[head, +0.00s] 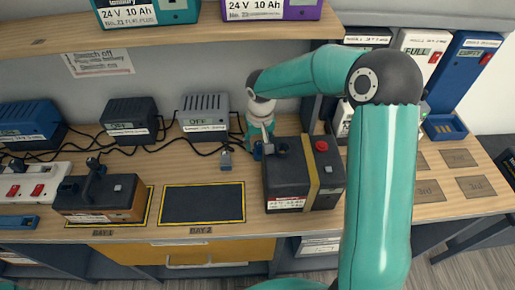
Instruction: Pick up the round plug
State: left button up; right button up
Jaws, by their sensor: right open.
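My right gripper (262,147) hangs down at the back of the bench, beside the left edge of a dark battery (284,183) with a tan strap. It is open, with its fingertips low near the bench top. A small grey-blue plug-like piece (226,160) lies on the bench just left of the gripper, apart from it, near a black cable. I cannot tell whether it is the round plug, or whether another plug is hidden behind the fingers. My left gripper is out of view.
The dark bay 2 mat (202,204) is empty. A battery (101,197) stands on bay 1. A shelf (165,36) overhangs the back. Black cables cross the bench.

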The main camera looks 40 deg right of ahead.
grip_shut()
jog(key=shift+r, duration=0.15)
dwell(0.4)
